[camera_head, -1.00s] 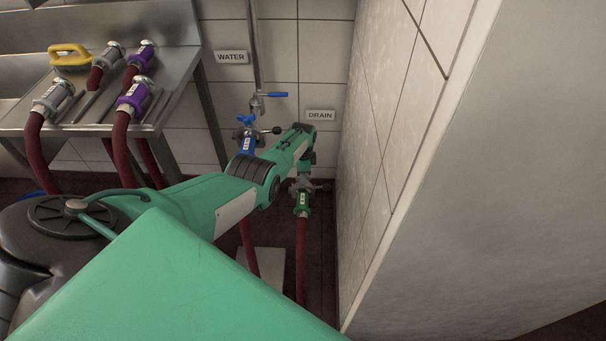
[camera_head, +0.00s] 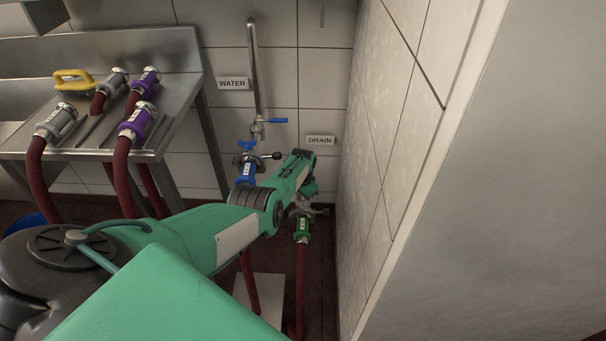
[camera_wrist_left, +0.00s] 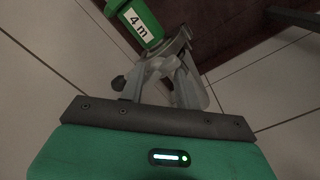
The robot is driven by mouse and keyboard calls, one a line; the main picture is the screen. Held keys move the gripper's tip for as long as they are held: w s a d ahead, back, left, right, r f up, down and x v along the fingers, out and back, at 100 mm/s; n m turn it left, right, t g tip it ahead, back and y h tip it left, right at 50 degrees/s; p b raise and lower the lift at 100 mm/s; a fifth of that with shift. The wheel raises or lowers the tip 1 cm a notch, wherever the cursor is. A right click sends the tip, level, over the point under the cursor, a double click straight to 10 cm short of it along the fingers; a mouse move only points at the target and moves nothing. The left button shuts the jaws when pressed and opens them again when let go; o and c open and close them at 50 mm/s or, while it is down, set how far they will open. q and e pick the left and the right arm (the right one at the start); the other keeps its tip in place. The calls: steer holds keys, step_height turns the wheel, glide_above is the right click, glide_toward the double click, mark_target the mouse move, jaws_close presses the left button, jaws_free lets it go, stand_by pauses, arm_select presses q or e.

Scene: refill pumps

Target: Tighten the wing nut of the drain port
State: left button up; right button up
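The drain coupling (camera_head: 303,231) is green, at the end of a red hose below the DRAIN sign (camera_head: 321,140). The grey metal wing nut (camera_head: 318,211) sits just above the green part, partly hidden by my gripper. My left gripper (camera_wrist_left: 165,68) is right at this grey metal, with its fingers slanting in towards it. Fingers and metal are alike in colour and overlap, so I cannot tell whether they grip it. My right gripper is not in view.
A blue coupling (camera_head: 246,172) hangs under the water pipe (camera_head: 254,70), left of my left wrist. A tiled wall (camera_head: 385,150) stands close on the right. A steel bench (camera_head: 190,85) with several hose couplings and a yellow-handled brush (camera_head: 73,78) is at the left.

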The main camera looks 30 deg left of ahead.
mark_target(303, 201)
arm_select(q)
steer(key=n, duration=0.4)
steer(key=shift+f, duration=0.1)
steer(key=n+b, duration=0.1)
steer(key=n, duration=0.2)
steer(key=n+b, duration=0.1)
steer(key=n, duration=0.2)
steer(key=shift+d+f+n, duration=0.1)
steer(key=shift+n, duration=0.2)
steer(key=n+b, duration=0.2)
steer(key=n, duration=0.1)
steer(key=shift+n, duration=0.3)
steer(key=shift+n+b, duration=0.4)
steer(key=shift+n, duration=0.2)
steer(key=n+b, duration=1.1)
steer(key=shift+f+b, duration=0.1)
steer(key=shift+b, duration=0.3)
steer(key=shift+r+n, duration=0.5)
step_height(303, 201, up, 13)
steer(key=p, duration=1.2)
steer(key=shift+f+p, duration=0.15)
steer(key=shift+p, duration=0.15)
